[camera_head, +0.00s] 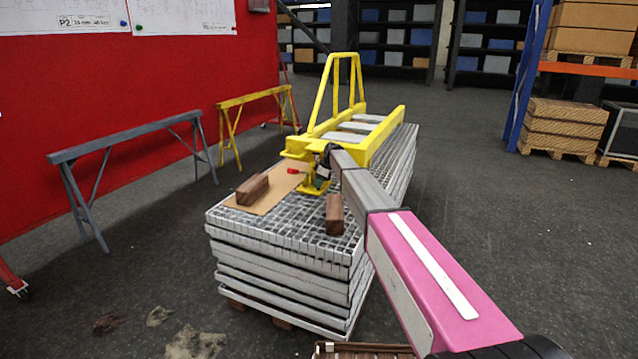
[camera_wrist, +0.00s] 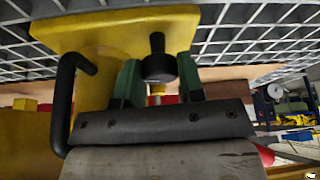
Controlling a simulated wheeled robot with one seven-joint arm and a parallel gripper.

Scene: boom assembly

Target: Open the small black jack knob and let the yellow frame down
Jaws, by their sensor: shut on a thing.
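The yellow frame (camera_head: 385,140) lies on a stack of grey gratings (camera_head: 285,255), with an upright yellow hoop at its far end. A yellow jack (camera_head: 314,187) stands at its near end, its foot on the top grating; in the wrist view the jack's yellow plate (camera_wrist: 105,32) shows. My gripper (camera_head: 325,170) is at the jack, small and partly hidden in the head view. In the wrist view its green fingers (camera_wrist: 157,82) are on both sides of the small black jack knob (camera_wrist: 158,65), shut on it. A bent black handle (camera_wrist: 66,105) is to the left.
A brown wooden block (camera_head: 252,189) lies on a cardboard sheet (camera_head: 275,192); another block (camera_head: 334,214) lies on the grating near the jack. A grey trestle (camera_head: 130,147) and a yellow trestle (camera_head: 250,100) stand at left.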

